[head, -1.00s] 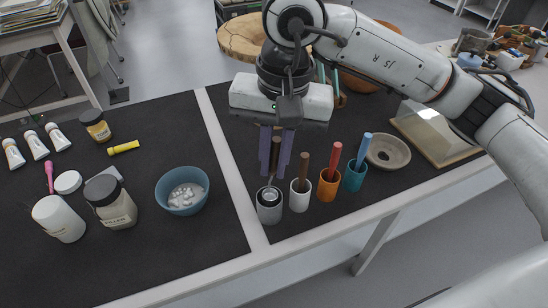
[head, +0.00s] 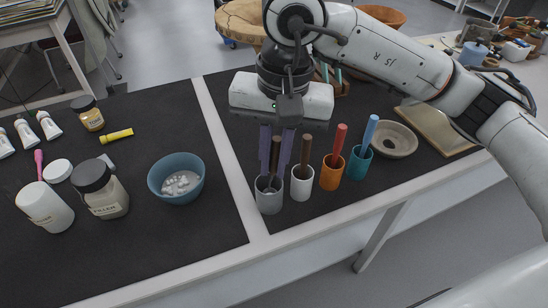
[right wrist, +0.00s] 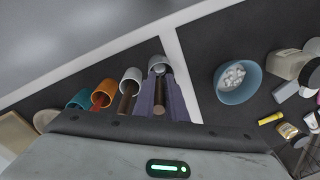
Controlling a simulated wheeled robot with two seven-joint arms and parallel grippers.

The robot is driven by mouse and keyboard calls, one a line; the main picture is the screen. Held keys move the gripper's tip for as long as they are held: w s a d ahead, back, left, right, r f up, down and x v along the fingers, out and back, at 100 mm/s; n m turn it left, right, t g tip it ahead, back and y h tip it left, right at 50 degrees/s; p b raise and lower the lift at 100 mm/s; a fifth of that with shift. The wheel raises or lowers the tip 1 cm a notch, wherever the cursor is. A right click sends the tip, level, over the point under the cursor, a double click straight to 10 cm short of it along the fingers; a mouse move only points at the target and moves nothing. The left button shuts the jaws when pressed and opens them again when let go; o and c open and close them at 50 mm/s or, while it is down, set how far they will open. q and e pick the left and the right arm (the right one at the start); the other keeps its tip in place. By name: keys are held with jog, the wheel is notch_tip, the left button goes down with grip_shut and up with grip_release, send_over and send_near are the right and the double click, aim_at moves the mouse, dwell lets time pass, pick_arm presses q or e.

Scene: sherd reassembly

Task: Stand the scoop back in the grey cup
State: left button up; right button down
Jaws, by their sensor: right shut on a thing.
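The scoop (head: 275,155) has a dark brown handle and stands nearly upright with its lower end inside the mouth of the grey cup (head: 269,201). My right gripper (head: 274,169) points down with its purple fingers shut on the handle, fingertips just above the cup's rim. In the right wrist view the scoop's handle (right wrist: 159,101) lies between the fingers and runs to the grey cup (right wrist: 158,62). The scoop's lower end is hidden in the cup, so I cannot tell whether it touches the bottom. My left gripper is not in view.
Close to the right stand a white cup (head: 301,188) with a brown-handled tool, an orange cup (head: 330,179) and a teal cup (head: 357,168). A blue bowl (head: 160,188) with white pieces is left of the pale divider strip (head: 232,160). A stone-coloured dish (head: 393,137) lies farther right.

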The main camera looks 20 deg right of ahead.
jog(key=c, duration=1.7)
grip_release()
jog(key=r, duration=0.7)
jog(key=r+p, duration=0.1)
jog(key=r, duration=0.2)
jog(key=shift+s+d+r, duration=0.2)
jog(key=shift+d, duration=0.15)
